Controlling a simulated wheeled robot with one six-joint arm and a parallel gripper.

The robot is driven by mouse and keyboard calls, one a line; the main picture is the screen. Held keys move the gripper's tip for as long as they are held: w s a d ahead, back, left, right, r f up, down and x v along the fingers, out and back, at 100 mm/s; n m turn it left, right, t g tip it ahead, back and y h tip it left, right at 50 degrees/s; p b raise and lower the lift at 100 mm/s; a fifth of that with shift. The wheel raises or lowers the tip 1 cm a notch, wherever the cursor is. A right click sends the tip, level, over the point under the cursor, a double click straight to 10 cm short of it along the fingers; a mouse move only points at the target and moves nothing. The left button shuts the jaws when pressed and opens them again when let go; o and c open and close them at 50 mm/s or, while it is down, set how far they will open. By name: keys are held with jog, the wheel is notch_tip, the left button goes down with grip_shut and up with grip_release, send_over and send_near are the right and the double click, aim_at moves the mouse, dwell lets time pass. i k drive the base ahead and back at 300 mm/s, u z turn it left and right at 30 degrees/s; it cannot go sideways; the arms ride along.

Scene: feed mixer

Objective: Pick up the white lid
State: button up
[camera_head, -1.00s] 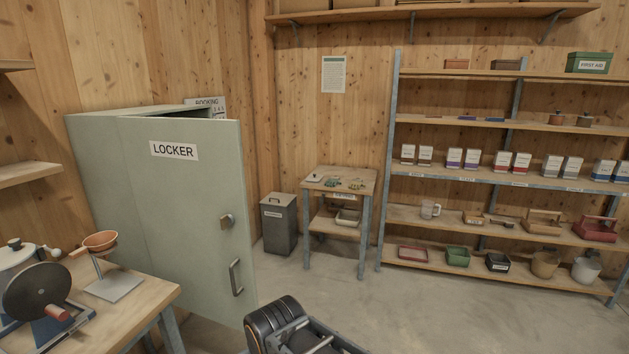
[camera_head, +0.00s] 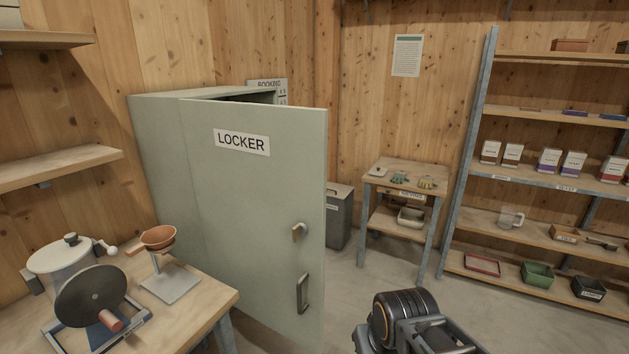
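A white round lid (camera_head: 59,253) with a dark knob sits on top of the feed mixer's pale drum (camera_head: 64,279). The mixer stands on the wooden table at the lower left, with a dark disc (camera_head: 91,294) and a reddish handle in front. Part of my arm shows at the bottom, right of the middle. My gripper's fingers cannot be made out, and nothing of mine is near the lid.
An orange bowl on a stand (camera_head: 159,238) is right of the mixer on the wooden table (camera_head: 205,296). A green locker (camera_head: 250,190) with its door ajar stands behind. Shelving (camera_head: 530,183) and a small table (camera_head: 405,170) are at the right. Floor is clear between.

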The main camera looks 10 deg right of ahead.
aim_at(379, 172)
jog(key=z, duration=0.85)
jog(key=i, duration=3.3)
jog(key=u, duration=1.25)
jog(key=i, duration=0.95)
jog(key=u, duration=0.85)
